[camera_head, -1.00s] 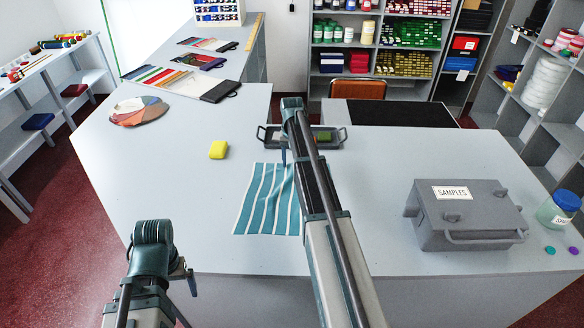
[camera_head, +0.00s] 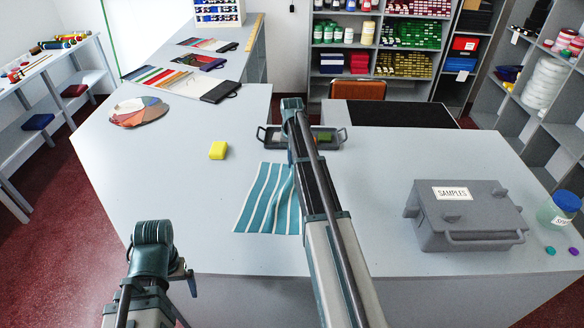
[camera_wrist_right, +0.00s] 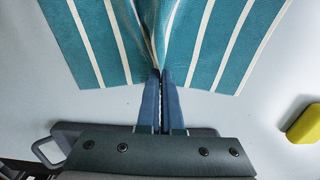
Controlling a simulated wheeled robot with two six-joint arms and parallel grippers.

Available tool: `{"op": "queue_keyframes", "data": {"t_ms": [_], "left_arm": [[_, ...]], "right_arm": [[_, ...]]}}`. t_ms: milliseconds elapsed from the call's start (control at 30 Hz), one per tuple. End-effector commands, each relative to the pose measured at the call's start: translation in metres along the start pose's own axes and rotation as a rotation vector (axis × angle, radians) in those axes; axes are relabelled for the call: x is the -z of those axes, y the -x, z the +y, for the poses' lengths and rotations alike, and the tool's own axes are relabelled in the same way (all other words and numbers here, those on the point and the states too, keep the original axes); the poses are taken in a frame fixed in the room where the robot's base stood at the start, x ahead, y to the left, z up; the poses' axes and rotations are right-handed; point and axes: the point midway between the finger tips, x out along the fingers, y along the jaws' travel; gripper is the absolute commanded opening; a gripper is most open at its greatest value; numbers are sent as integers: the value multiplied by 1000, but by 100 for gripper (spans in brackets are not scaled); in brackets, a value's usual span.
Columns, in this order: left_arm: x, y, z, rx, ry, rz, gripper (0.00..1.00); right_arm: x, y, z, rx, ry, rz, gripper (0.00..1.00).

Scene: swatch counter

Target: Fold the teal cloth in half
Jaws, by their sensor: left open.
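The teal cloth (camera_head: 262,205) with white stripes lies on the grey counter, partly hidden behind my right arm in the head view. In the right wrist view the cloth (camera_wrist_right: 215,45) is bunched into a ridge at the middle of its far edge. My right gripper (camera_wrist_right: 160,78) is shut on that edge, with the gathered fabric between its fingertips. In the head view the right gripper (camera_head: 291,158) is mostly hidden by its own arm. My left gripper (camera_head: 189,288) is open and empty at the counter's front left, apart from the cloth.
A yellow block (camera_head: 218,150) sits left of the cloth. A dark tray (camera_head: 330,138) stands just beyond the cloth. A grey samples box (camera_head: 465,222) and a jar (camera_head: 556,212) are on the right.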

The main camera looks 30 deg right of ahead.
Motion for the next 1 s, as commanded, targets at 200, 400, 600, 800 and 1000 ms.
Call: {"op": "queue_keyframes", "data": {"t_ms": [200, 400, 600, 800, 1000], "left_arm": [[-2, 25, -2, 0, -1, 0, 97], [-4, 62, -6, 0, -2, 0, 97], [-6, 95, -9, -1, 4, 0, 97], [-7, 114, -11, -2, 10, 0, 97], [-6, 108, -10, -2, 10, 0, 97]], "right_arm": [[-17, 25, 1, 0, 0, 0, 0], [-47, 62, 1, 0, 1, 0, 0], [-80, 95, 1, 0, 0, 0, 0], [-122, 115, 1, 0, 1, 0, 0], [-169, 109, 2, 0, 1, 0, 0]]}}
